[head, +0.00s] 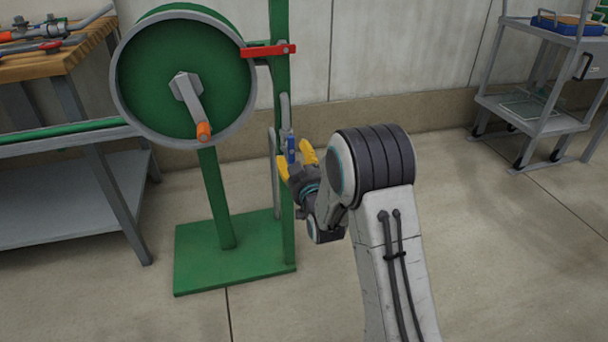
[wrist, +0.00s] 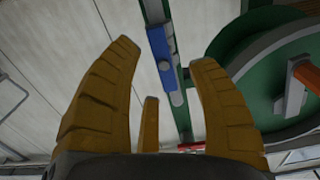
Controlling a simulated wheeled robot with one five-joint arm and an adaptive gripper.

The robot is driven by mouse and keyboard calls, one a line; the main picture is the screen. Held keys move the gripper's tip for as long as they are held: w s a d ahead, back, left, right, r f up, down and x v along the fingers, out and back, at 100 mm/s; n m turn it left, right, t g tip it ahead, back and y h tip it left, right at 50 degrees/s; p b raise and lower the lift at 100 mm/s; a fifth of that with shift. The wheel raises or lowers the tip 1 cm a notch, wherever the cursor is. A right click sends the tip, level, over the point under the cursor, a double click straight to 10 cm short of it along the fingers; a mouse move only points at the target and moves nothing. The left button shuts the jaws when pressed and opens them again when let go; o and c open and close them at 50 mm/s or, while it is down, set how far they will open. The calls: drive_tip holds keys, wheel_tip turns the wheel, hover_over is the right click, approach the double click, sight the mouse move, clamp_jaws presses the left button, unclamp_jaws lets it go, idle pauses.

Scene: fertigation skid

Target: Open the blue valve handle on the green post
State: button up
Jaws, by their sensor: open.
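The green post (head: 281,95) stands right of a large green reel. The blue valve handle (head: 291,148) is a small upright bar on the post, below a red lever. My gripper (head: 296,160) has yellow fingers and is open at the handle's height. In the wrist view my fingers (wrist: 166,54) are spread, with the handle showing between and just beyond their tips. I see no finger closed on it; whether one touches it I cannot tell.
The green reel (head: 180,75) with an orange crank knob (head: 204,131) stands close left of the post. A red lever (head: 268,51) sticks out above. A workbench (head: 60,62) is at left, a grey cart (head: 530,112) at far right. Floor between post and cart is clear.

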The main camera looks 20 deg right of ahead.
drive_tip(key=s, duration=0.8)
idle(0.4)
